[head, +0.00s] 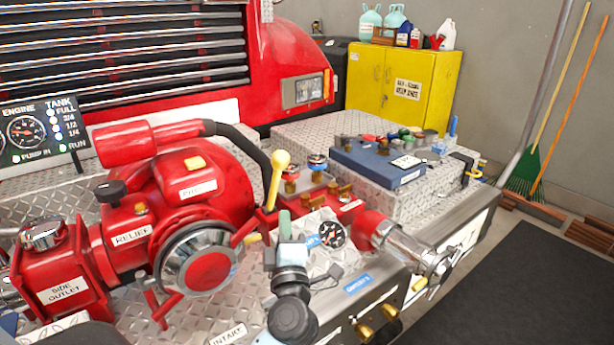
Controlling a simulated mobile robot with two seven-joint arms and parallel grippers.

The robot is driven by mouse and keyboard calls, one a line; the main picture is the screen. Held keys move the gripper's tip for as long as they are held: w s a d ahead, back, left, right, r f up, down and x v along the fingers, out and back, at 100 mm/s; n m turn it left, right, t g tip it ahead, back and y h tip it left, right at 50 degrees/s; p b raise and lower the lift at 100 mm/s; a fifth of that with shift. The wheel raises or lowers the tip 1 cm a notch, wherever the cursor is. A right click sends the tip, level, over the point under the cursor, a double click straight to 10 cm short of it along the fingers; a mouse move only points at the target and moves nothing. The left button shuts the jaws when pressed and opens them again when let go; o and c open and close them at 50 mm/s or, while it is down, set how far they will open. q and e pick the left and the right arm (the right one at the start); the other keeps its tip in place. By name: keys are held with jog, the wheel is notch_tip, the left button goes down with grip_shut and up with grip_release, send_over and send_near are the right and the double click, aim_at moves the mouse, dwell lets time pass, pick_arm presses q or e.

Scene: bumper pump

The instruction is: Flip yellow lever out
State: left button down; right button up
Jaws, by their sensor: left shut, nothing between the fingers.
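The yellow lever (278,178) has a round knob on top and stands nearly upright, with a slight tilt, on the right side of the red pump (205,190). Its lower end meets a red mount. My left gripper (284,222) is just below and slightly right of the lever's lower end in the picture. Its greenish fingers are together and point up, with nothing between them. I see a gap between the fingers and the yellow knob; whether they touch the lever's base I cannot tell. My right gripper is not in view.
A round black-and-white gauge (332,234) and brass fittings (340,191) sit close right of my gripper. A red and silver outlet pipe (400,240) lies further right. A blue case (378,163) with small items stands behind. A yellow cabinet (402,83) is at the back wall.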

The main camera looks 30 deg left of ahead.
pick_arm(q)
jog(key=shift+w+r, duration=0.1)
jog(key=shift+w, duration=0.1)
send_near(281, 164)
jog(key=x, duration=0.6)
jog(key=shift+w+a, duration=0.3)
dwell(0.4)
jog(key=shift+w, duration=0.1)
